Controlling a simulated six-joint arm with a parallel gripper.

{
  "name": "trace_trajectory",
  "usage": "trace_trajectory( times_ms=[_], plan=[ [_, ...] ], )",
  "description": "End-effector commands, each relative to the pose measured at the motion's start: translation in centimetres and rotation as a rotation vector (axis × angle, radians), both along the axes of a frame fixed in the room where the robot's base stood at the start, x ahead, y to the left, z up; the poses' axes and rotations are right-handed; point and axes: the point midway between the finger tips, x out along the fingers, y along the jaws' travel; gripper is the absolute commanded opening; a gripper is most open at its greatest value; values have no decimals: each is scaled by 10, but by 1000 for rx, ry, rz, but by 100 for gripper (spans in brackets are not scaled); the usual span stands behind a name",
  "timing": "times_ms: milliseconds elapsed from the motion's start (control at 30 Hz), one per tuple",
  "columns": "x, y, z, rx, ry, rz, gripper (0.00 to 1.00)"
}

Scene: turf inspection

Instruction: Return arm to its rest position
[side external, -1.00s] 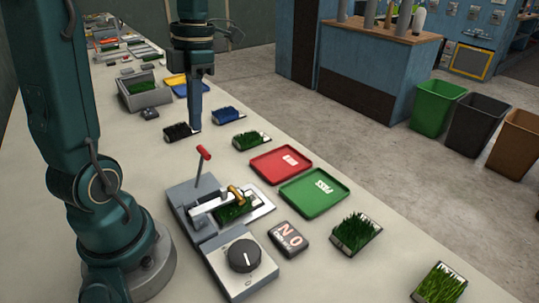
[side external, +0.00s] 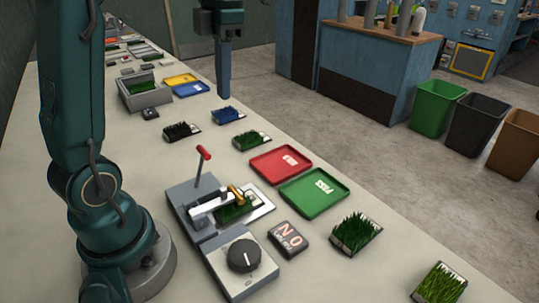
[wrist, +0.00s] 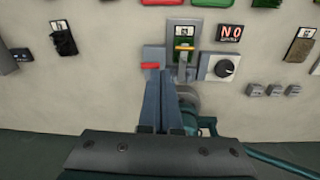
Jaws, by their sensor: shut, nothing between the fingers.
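My gripper (side external: 223,95) is shut and empty, raised above the bench around its far right edge in the side view. Its long blue-grey fingers (wrist: 163,98) lie together in the wrist view, pointing toward the test fixture. The grey fixture (side external: 188,196) has a red-tipped lever (side external: 203,153), a dial (side external: 243,256) and a turf sample (side external: 232,210) under its clamp. The fixture's red handle (wrist: 150,66) and dial (wrist: 225,68) also show in the wrist view. My gripper is apart from all of these.
A red tray (side external: 281,165) and a green PASS tray (side external: 314,193) lie beside the fixture. A black display (side external: 288,238) reads NO. Turf samples (side external: 355,234) (side external: 181,131) (side external: 228,116) are spread over the bench. A grey box (side external: 144,97) stands farther back.

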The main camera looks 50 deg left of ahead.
Motion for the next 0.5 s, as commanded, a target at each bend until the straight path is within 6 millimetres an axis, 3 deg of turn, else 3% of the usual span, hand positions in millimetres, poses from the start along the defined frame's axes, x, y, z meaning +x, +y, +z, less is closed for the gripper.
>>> trace_trajectory(
  times_ms=[167, 500],
  plan=[
    [-28, -41, 11, 30, -102, -395, 0],
    [-69, -85, -12, 177, -217, -1459, 0]
  ],
)
